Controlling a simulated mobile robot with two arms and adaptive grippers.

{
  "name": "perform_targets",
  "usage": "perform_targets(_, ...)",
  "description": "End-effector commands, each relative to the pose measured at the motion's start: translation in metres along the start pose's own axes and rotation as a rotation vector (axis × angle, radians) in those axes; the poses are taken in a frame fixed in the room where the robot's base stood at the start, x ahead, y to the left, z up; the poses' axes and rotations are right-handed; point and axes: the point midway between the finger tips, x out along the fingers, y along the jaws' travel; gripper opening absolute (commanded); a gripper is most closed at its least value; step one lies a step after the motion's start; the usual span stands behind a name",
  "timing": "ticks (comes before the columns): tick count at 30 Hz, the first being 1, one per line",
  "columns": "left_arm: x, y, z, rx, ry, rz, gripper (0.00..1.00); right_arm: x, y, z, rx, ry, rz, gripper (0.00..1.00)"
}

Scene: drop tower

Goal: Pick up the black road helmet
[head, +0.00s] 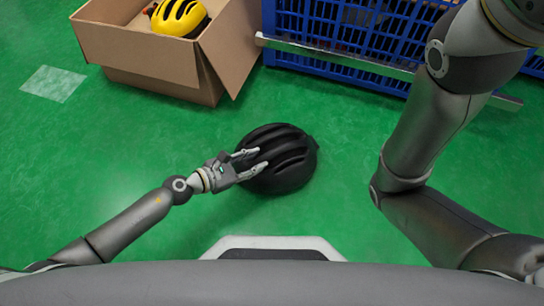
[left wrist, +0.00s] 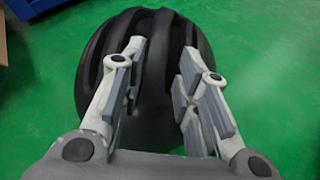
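The black road helmet (head: 285,160) sits on the green floor in front of my base, near the middle of the head view. It fills the upper middle of the left wrist view (left wrist: 158,50). My left gripper (head: 262,160) is at the helmet's left side. Its two fingers (left wrist: 163,70) are spread apart, with the helmet's ribs showing between and beyond them. I cannot tell whether the fingertips touch the shell. My right arm is at the right of the head view, and its gripper is out of view.
An open cardboard box (head: 150,52) holding a yellow helmet (head: 180,17) stands at the upper left. A blue plastic crate (head: 335,25) with a metal bar (head: 340,58) along its front stands behind the black helmet. Green floor is clear left and right of the helmet.

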Motion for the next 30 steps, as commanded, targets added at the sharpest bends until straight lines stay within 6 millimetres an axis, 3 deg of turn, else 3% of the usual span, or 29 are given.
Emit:
perform_targets(15, 0.059, 0.002, 0.005, -0.001, 0.000, 0.001, 0.30, -0.013, -0.003, -0.004, 0.000, -0.001, 0.000, 0.39)
perform_targets(23, 0.061, 0.002, 0.006, -0.003, 0.001, 0.000, 0.30, -0.013, -0.003, -0.004, 0.000, -0.001, -0.001, 0.39)
perform_targets(30, 0.061, 0.002, 0.006, -0.003, 0.001, 0.000, 0.01, -0.013, -0.003, -0.004, 0.000, -0.002, -0.001, 0.39)
